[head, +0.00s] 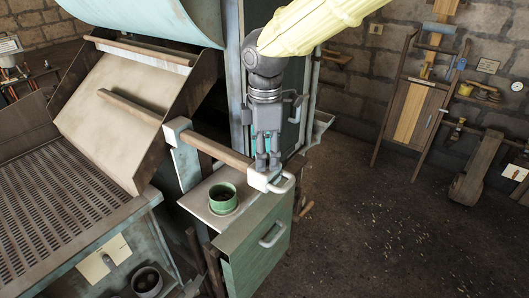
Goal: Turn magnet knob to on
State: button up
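My gripper (268,164) points straight down in the head view, just above or in front of a white end block (261,181) with a pale loop handle (284,183). The block sits at the end of a long wooden bar (217,149). The two fingers look close together with a narrow gap. I cannot tell whether they touch the block or whether anything is between them. I cannot make out a magnet knob for certain; my gripper and wrist cover part of the machine panel behind them.
A green cup (223,198) stands on a small shelf left of my gripper. Below is a green cabinet front (253,262) with a metal handle (272,235). A slatted tray (50,208) is at left. The dark floor (370,230) at right is clear; tools hang on the far wall.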

dwell(0.3)
notch_tip(320, 180, up, 12)
dwell(0.6)
jog(key=shift+d+f, duration=0.1)
jog(key=shift+f, duration=0.05)
dwell(1.1)
